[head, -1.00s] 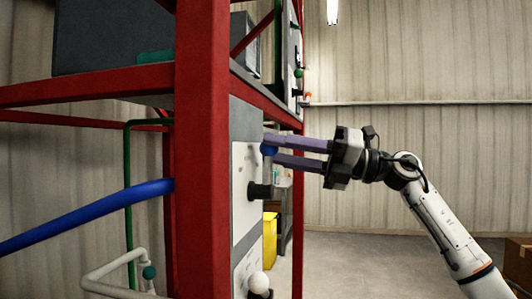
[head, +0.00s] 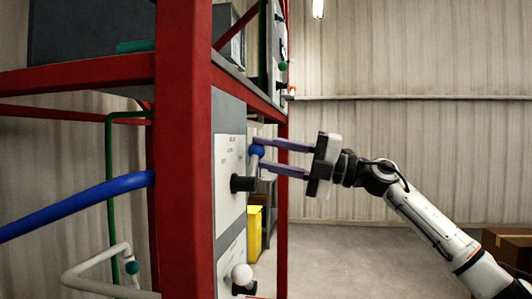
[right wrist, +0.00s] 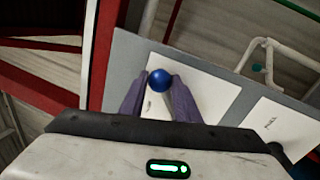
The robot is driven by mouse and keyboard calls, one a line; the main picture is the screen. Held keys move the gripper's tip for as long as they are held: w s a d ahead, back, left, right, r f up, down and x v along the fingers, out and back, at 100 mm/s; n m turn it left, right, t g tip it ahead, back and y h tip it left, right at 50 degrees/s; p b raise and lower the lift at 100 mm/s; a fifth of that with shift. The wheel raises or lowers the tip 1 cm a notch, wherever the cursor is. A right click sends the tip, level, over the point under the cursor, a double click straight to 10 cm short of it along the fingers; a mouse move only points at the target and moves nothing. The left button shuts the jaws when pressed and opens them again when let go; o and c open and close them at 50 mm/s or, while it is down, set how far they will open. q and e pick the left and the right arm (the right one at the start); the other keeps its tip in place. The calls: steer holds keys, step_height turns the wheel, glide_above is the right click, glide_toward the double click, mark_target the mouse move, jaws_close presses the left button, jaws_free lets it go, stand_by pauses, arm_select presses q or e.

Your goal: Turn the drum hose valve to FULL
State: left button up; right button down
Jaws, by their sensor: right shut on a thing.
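The valve lever with a blue ball knob (head: 257,151) stands out from a black hub (head: 243,184) on a white label plate (head: 229,165). The plate's print is too small to read in the head view. The lever points up and leans right there. My right gripper (head: 260,157) reaches in from the right, its two purple fingers shut on the lever, one on each side near the ball. The blue ball also shows in the right wrist view (right wrist: 160,81), between the fingertips. The fingers hide part of the lever. My left gripper is not in view.
A lower valve with a white ball (head: 242,274) sits below on the same panel. A red rack post (head: 184,160) stands close left of the panel. A blue hose (head: 80,200) runs behind it.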

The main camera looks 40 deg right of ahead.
stand_by(0.3)
steer(key=c, duration=1.4)
jaws_free()
steer(key=shift+o, duration=0.2)
arm_select(q)
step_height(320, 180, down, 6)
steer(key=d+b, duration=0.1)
steer(key=b, duration=0.8)
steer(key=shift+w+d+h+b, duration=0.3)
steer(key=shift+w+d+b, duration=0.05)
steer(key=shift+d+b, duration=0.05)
arm_select(e)
steer(key=v, duration=1)
steer(key=shift+s, duration=0.15)
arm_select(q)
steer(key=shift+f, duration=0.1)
arm_select(e)
steer(key=shift+d+f, duration=0.1)
